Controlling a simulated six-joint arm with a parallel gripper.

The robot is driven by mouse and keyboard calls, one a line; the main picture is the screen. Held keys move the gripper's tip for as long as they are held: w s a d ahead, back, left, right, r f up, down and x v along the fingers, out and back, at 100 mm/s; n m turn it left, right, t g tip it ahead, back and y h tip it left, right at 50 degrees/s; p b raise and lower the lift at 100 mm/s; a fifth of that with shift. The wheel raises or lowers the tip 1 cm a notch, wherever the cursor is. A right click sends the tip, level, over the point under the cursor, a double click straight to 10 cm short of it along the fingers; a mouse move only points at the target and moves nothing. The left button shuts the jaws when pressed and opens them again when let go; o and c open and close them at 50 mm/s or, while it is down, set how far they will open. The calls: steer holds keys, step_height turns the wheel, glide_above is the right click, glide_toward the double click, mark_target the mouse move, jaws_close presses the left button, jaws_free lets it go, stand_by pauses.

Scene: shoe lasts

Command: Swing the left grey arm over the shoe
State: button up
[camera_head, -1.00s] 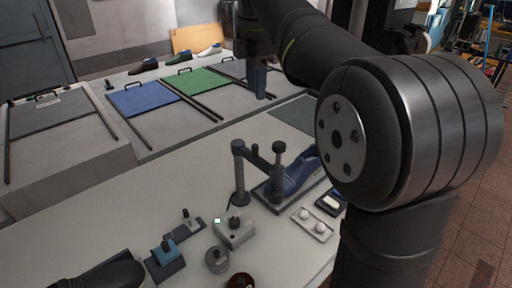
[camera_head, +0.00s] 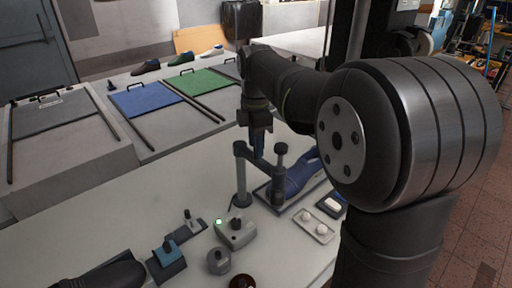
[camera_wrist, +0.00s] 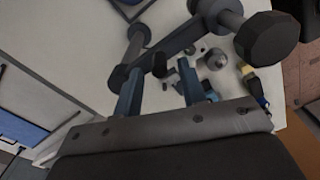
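The grey arm (camera_head: 257,158) is a dark bar running from an upright post (camera_head: 241,180) to a vertical knobbed clamp (camera_head: 279,172). The blue shoe (camera_head: 303,173) lies on a dark base right of that clamp, partly hidden behind my arm. My gripper (camera_head: 257,150) points down at the bar, between post and clamp. In the wrist view, the two blue fingers of my gripper (camera_wrist: 158,72) are apart, with the grey arm (camera_wrist: 195,38) just beyond and partly between their tips. I cannot tell whether they touch it. The shoe is not clear in the wrist view.
A grey box with a lit button (camera_head: 235,232), a round grey knob (camera_head: 219,261) and a tray with two white knobs (camera_head: 313,227) stand in front. A dark shoe (camera_head: 105,275) lies at front left. Blue (camera_head: 146,99) and green (camera_head: 205,82) panels lie behind.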

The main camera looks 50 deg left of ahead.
steer(key=shift+f, duration=0.9)
steer(key=shift+c, duration=0.2)
jaws_close()
